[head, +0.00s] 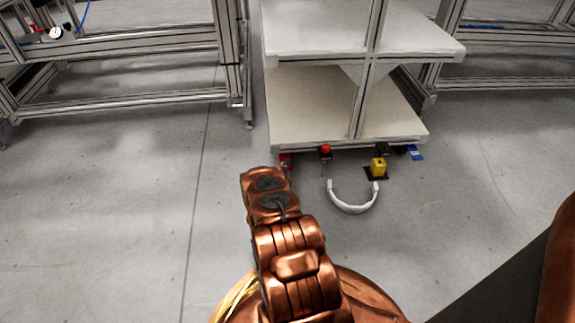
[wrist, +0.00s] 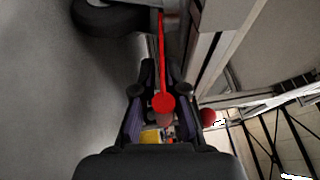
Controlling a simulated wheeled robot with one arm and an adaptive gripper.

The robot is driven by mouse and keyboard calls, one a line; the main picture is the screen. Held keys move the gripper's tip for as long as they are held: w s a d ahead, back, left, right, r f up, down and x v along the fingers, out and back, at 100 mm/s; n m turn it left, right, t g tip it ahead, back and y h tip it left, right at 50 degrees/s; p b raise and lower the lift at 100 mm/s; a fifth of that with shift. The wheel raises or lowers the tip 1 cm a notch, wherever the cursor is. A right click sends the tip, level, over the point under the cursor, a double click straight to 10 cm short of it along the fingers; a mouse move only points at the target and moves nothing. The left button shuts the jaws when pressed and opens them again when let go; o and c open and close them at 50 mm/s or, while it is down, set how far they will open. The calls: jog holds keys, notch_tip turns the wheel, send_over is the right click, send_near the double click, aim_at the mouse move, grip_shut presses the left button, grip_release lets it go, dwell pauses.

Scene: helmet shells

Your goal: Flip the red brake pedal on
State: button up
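The red brake pedal shows in the wrist view as a long thin red bar with a round red end (wrist: 163,104), lying between the fingers of my gripper (wrist: 160,80). The fingers stand apart on either side of it, and I see no clear grip on it. In the head view a small red part (head: 286,160) shows at the cart's lower left edge, just beside the end of my copper arm. My gripper's fingers are hidden there behind the arm.
The shelved cart (head: 310,100) stands ahead. Along its lower edge are a red knob (head: 325,149), a yellow pedal (head: 378,166) and a white curved bar (head: 352,208). A black caster wheel (wrist: 112,20) is close in the wrist view. Floor at left is clear.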

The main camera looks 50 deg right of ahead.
jog(key=shift+o, duration=1.3)
jog(key=shift+r, duration=0.1)
jog(key=v, duration=1.2)
